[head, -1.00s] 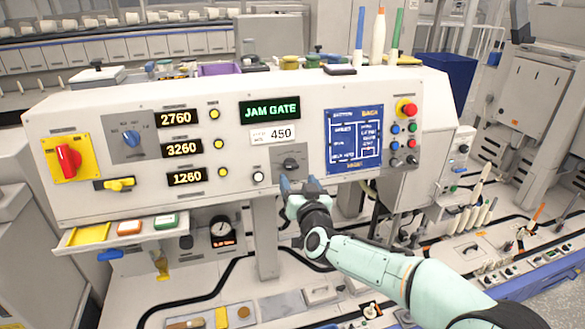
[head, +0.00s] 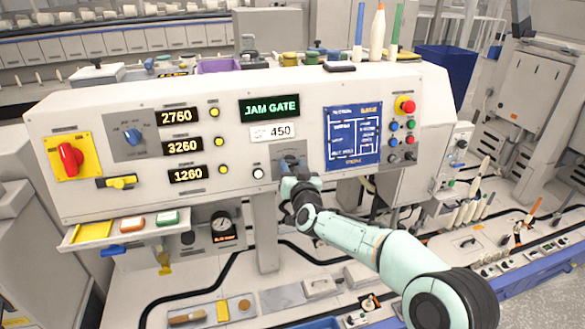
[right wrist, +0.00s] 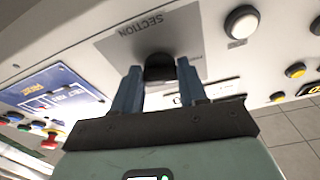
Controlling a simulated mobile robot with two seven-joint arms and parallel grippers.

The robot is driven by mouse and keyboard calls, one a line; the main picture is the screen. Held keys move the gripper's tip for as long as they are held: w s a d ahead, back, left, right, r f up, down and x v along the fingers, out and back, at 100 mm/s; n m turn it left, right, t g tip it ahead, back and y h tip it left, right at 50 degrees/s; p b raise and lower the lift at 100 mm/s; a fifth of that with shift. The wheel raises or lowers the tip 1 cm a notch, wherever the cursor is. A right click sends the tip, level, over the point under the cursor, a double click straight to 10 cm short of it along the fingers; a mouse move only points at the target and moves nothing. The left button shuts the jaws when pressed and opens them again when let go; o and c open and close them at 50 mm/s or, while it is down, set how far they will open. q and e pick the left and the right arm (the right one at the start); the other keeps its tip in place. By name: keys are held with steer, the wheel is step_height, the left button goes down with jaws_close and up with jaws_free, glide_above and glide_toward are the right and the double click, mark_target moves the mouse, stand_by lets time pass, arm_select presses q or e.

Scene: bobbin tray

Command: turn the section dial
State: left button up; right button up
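The section dial is a dark knob (right wrist: 160,68) on a grey plate lettered SECTION, upside down in the right wrist view. In the head view its grey plate (head: 289,148) is low in the middle of the white control panel, and the gripper largely covers the knob. My right gripper (head: 291,168) is at the dial. In the right wrist view its two blue fingers (right wrist: 160,73) are open, one on each side of the knob, with small gaps visible. Whether the tips reach past the knob's face is unclear. My left gripper is not in view.
The panel (head: 75,200) also carries a red rotary switch (head: 69,157), a blue selector (head: 132,136), a JAM GATE display (head: 269,108), a blue screen (head: 353,134) and several buttons. A white button (right wrist: 240,22) is close to the dial.

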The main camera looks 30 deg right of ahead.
steer(key=shift+m, duration=0.5)
steer(key=shift+w+a+r+m+g+h+p, duration=0.2)
steer(key=shift+m+g+h, duration=0.25)
steer(key=shift+m, duration=1.5)
steer(key=shift+s+a+f+m+g+h+p, duration=0.1)
steer(key=shift+m+g+h+p, duration=0.35)
steer(key=shift+m, duration=1.8)
steer(key=o, duration=1.1)
steer(key=shift+c, duration=0.2)
